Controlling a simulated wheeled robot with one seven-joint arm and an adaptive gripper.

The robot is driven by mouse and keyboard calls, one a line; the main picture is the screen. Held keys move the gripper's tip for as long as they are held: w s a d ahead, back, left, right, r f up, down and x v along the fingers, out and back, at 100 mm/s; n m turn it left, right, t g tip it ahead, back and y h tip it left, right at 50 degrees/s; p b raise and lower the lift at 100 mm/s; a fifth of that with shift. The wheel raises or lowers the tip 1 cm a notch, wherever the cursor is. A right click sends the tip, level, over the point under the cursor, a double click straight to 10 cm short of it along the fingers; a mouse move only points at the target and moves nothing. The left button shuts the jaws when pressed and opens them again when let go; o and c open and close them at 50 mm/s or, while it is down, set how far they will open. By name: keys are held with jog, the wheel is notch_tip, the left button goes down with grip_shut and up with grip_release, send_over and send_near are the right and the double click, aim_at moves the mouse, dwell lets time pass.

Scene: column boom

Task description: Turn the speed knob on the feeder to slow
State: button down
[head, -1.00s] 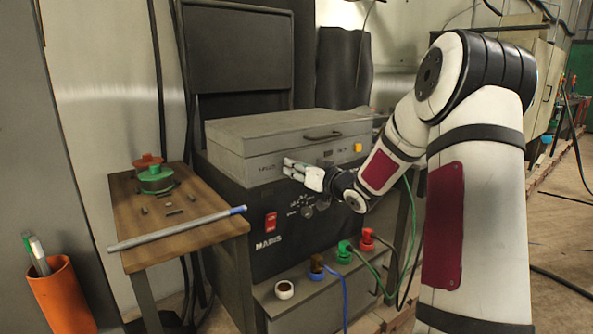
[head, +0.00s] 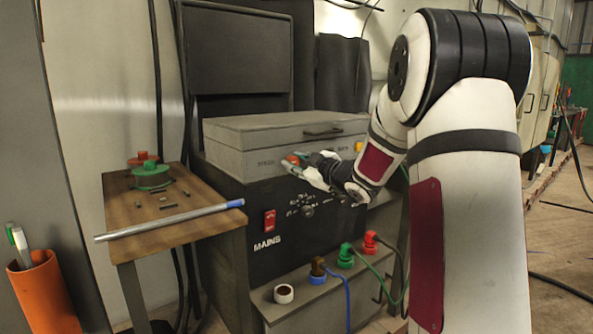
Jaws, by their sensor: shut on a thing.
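The feeder (head: 230,160) is a grey lidded box on top of a dark cabinet, with blurred lettering on its front face. A small orange-red knob (head: 292,159) shows between my fingertips at that face. My gripper (head: 293,164) is shut on this knob, reaching in from the right. The fingers hide part of the knob, and its pointer setting cannot be made out. A yellow knob or button (head: 359,147) sits further right on the same face, near my wrist.
A red switch (head: 269,220) marked MAINS and small dials are on the cabinet (head: 262,258) below. Coloured plugs with cables line a lower ledge. A wooden side table (head: 128,212) at left holds a long rod (head: 170,220) and green and red round parts.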

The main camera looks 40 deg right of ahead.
jog(key=shift+f+n+b, duration=0.1)
jog(key=shift+n+b, duration=0.3)
jog(key=shift+n, duration=0.1)
jog(key=c, duration=1.3)
grip_release()
jog(key=s, duration=1.2)
jog(key=shift+d+r, duration=0.15)
jog(key=shift+r, duration=0.1)
jog(key=shift+w, duration=0.1)
